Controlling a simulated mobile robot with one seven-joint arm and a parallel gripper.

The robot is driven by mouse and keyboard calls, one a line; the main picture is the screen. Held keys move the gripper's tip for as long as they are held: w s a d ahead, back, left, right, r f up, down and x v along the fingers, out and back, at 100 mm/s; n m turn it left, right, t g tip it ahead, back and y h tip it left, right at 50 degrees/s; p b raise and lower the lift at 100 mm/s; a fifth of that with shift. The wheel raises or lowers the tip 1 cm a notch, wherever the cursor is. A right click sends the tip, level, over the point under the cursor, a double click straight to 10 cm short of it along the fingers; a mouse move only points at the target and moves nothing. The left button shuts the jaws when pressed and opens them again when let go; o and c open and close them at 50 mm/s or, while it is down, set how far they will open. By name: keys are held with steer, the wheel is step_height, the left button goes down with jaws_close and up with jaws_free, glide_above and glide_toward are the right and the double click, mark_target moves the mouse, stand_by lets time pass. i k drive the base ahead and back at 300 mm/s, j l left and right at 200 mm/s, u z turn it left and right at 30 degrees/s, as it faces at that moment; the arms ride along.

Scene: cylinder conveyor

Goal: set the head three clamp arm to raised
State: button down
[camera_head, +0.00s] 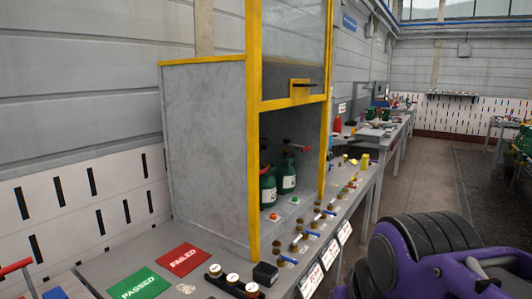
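A grey cabinet with a yellow frame (253,150) stands open at the front on the bench. A row of brass fittings (295,243), some with blue handles (312,233), runs along the bench's front edge. Another red handle (15,267) shows at the far left edge. I cannot tell which of these, if any, is the head three clamp arm, nor whether it is raised. My purple arm (425,255) fills the lower right, apart from the bench. My gripper's fingers are not in view.
A green PASSED mat (139,285) and a red FAILED mat (184,259) lie on the bench at left. A black rack of capped jars (233,284) and a black box (265,273) stand near the front edge. The aisle floor (425,175) is clear at right.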

mark_target(286, 148)
steer(key=i+l, duration=0.15)
steer(key=l, duration=0.25)
steer(key=i+l, duration=0.15)
steer(key=l, duration=0.25)
steer(key=i+l, duration=0.15)
steer(key=l, duration=0.25)
steer(key=i+l, duration=0.15)
steer(key=l, duration=0.25)
steer(key=i+l, duration=0.6)
steer(key=l, duration=0.15)
steer(key=i+l, duration=0.45)
steer(key=i, duration=0.15)
steer(key=i+l+u, duration=0.15)
steer(key=i+l, duration=0.3)
steer(key=j, duration=0.2)
steer(key=i+z, duration=0.05)
